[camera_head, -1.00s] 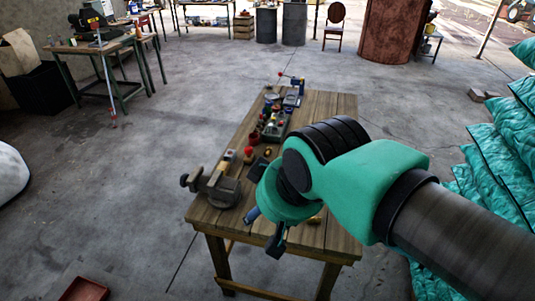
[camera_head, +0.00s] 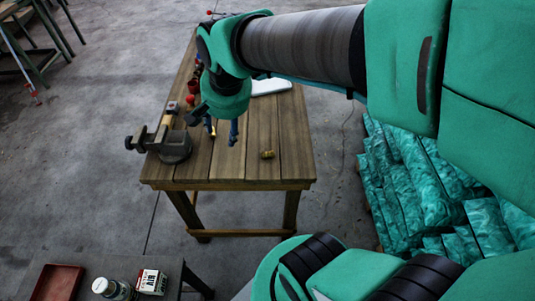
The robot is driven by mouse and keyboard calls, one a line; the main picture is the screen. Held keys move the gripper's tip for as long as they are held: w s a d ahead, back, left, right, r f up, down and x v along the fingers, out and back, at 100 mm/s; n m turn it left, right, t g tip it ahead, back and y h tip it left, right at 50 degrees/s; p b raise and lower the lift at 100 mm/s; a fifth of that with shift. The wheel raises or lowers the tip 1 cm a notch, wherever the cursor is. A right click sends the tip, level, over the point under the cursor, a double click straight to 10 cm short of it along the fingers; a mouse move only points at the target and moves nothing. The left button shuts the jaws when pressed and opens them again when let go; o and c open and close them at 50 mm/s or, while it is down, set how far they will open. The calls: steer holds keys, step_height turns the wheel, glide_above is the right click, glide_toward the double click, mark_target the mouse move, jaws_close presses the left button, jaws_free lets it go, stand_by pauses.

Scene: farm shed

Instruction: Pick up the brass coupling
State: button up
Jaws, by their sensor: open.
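A small brass piece (camera_head: 267,154), which looks like the brass coupling, lies on the bare front part of the wooden workbench (camera_head: 258,172). My gripper (camera_head: 222,130) points down over the bench, left of and slightly behind this piece. Its two fingers are apart, with nothing visible between them. A second small brass-coloured bit (camera_head: 213,134) shows by the left finger; its shape is too small to tell. It cannot be seen whether the fingers touch the bench top.
A grey vise (camera_head: 172,146) stands at the bench's left front corner. A low table with a red tray (camera_head: 58,283), bottle (camera_head: 110,288) and box (camera_head: 151,282) is front left. Teal sacks (camera_head: 412,180) are stacked right.

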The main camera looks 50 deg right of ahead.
steer(key=w+d+f+m+g, duration=0.1)
steer(key=w+d+f+m, duration=0.1)
steer(key=d+f+m, duration=0.5)
steer(key=w+d+f+m+g+p, duration=0.1)
steer(key=d+f+m+g, duration=0.1)
steer(key=d+f+m, duration=0.6)
steer(key=d+f, duration=0.4)
steer(key=d, duration=0.1)
steer(key=shift+w+d+g+y, duration=0.15)
steer(key=shift+w+g+y, duration=0.15)
steer(key=shift+w+y, duration=0.1)
steer(key=b, duration=0.1)
glide_above(268, 154)
steer(key=shift+s+d+f, duration=0.1)
steer(key=shift+f, duration=2.05)
steer(key=shift+s+f, duration=0.1)
steer(key=shift+f, duration=2.05)
steer(key=shift+w+f+b, duration=0.15)
steer(key=shift+f+b, duration=0.5)
steer(key=shift+f, duration=1.95)
